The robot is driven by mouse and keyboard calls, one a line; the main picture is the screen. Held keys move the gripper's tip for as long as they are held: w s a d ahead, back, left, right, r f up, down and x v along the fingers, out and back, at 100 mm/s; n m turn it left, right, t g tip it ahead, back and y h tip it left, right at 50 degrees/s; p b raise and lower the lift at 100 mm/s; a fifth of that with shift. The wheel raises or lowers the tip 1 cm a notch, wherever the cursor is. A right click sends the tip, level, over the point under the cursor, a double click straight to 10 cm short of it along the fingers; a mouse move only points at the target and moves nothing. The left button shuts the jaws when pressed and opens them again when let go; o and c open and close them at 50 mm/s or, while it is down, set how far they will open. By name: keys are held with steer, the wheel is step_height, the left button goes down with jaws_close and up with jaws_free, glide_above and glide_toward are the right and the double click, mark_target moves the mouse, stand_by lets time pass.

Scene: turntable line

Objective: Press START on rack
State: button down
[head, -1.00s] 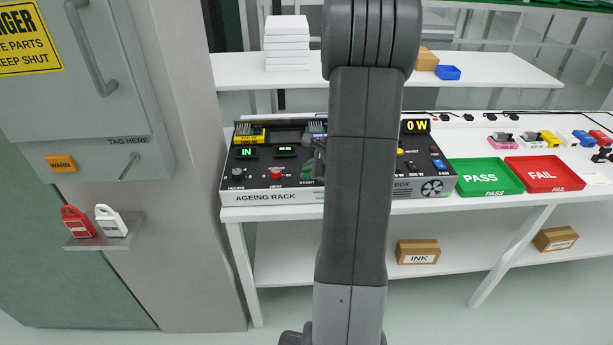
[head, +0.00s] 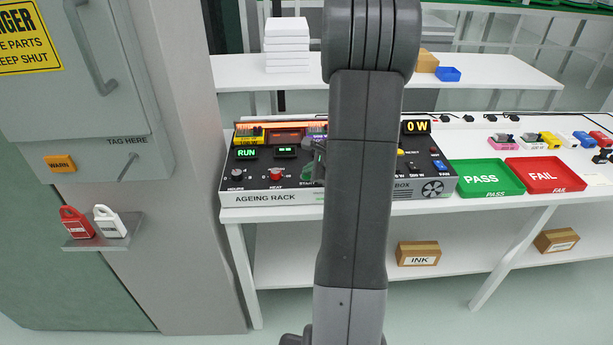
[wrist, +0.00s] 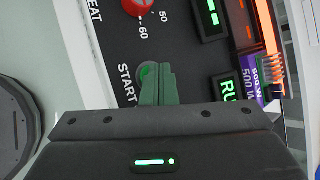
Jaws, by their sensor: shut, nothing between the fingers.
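The ageing rack (head: 270,199) stands on the white bench, partly behind my arm. Its display (head: 247,153) reads RUN, and an orange glowing bar (head: 275,124) runs along its back. In the wrist view the green START button (wrist: 145,72) sits beside the START label, partly covered by my fingers. My gripper (wrist: 158,72) is shut and empty, its fingertips at the button; whether they still touch it I cannot tell. In the head view my gripper is mostly hidden behind my arm.
A red HEAT knob (wrist: 137,6) is close to the fingers in the wrist view. Green PASS (head: 488,192) and red FAIL (head: 556,188) trays lie to the right on the bench. A grey cabinet (head: 75,80) stands at left.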

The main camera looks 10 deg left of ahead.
steer(key=shift+r+p, duration=0.65)
steer(key=shift+r, duration=0.15)
step_height(320, 180, up, 5)
steer(key=p, duration=0.4)
stand_by(0.9)
